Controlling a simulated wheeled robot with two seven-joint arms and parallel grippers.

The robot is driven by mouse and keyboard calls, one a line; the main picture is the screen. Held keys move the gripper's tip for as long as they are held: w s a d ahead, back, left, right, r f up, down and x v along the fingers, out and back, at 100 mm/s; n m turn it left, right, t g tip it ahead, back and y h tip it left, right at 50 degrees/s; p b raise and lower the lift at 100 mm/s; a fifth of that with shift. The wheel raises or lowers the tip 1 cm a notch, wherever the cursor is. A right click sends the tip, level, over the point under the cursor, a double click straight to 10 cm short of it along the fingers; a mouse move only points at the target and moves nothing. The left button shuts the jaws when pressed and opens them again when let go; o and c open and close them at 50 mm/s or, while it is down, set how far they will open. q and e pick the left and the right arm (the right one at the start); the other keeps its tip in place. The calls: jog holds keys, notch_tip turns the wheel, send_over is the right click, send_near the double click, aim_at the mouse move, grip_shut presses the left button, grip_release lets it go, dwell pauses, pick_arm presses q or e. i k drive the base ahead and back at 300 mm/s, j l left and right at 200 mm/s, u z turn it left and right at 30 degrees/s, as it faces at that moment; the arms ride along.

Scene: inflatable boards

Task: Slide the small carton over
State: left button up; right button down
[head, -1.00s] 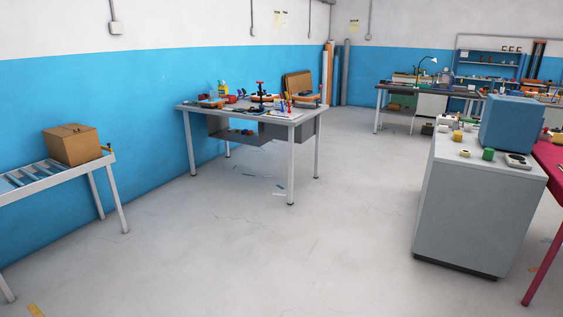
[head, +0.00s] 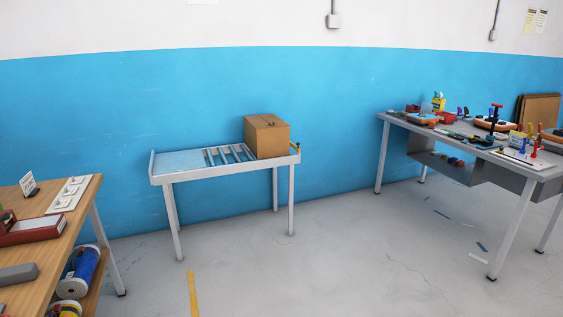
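A small brown cardboard carton (head: 266,137) stands upright and closed at the right end of a narrow roller table (head: 232,170) against the blue wall. Metal rollers (head: 229,154) show just left of the carton, and a flat pale-blue plate (head: 181,164) covers the left part of the table. A small yellow piece (head: 295,147) sits at the table's right end, beside the carton. Neither of my grippers is in view.
A wooden bench (head: 85,195) with a red-and-grey tool and blue spools below stands at the near left. A grey workbench (head: 470,135) with tools stands at the right. The floor (head: 330,260) before the roller table is clear, with a yellow stripe (head: 194,294).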

aim_at(272, 142)
jog(key=i+j, duration=0.1)
jog(key=i, duration=0.8)
jog(key=i+j+u, duration=0.1)
jog(key=i, duration=0.8)
